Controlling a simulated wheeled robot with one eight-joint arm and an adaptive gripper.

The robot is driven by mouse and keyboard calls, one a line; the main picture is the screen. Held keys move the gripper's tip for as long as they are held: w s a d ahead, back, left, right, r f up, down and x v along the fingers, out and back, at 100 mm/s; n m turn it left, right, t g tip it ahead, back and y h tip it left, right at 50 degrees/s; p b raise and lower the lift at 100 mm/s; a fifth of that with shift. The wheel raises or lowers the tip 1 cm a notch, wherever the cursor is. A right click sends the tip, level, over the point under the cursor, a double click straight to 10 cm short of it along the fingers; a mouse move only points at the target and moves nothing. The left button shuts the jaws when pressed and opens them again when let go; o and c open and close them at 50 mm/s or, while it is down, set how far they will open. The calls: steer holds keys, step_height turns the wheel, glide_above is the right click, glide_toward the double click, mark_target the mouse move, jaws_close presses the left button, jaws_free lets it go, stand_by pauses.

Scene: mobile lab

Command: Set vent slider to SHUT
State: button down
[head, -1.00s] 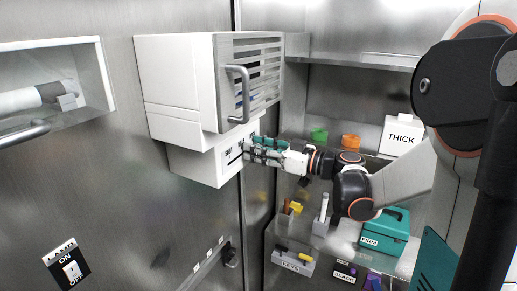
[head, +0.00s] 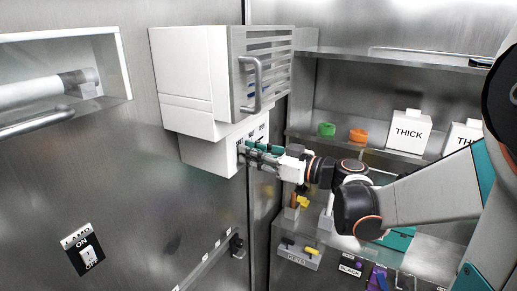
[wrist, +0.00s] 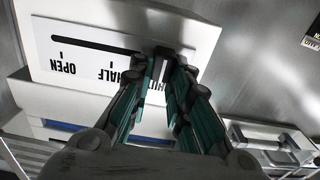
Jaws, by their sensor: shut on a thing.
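The vent slider's label plate (head: 257,136) is on the front of the white housing below the vent box. In the wrist view the plate (wrist: 95,52) appears upside down, with OPEN and HALF readable and SHUT partly covered by my fingers. The dark slider knob (wrist: 162,54) is at the SHUT mark, at the far end of the slot from OPEN. My gripper (wrist: 161,66) is shut on the knob, one finger on each side. In the head view my gripper (head: 246,151) reaches the plate's left end and hides the knob.
A vent box with a louvred front (head: 268,62) and a vertical handle (head: 251,88) is just above my gripper. A lamp switch (head: 84,250) is on the left wall. Shelves at right hold a THICK container (head: 408,132), green and orange rings and a KEYS box (head: 299,253).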

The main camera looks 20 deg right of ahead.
steer(key=shift+s+a, duration=0.2)
steer(key=shift+a, duration=0.15)
steer(key=c, duration=1.7)
jaws_free()
steer(key=shift+o, duration=1.1)
steer(key=shift+s+a, duration=0.1)
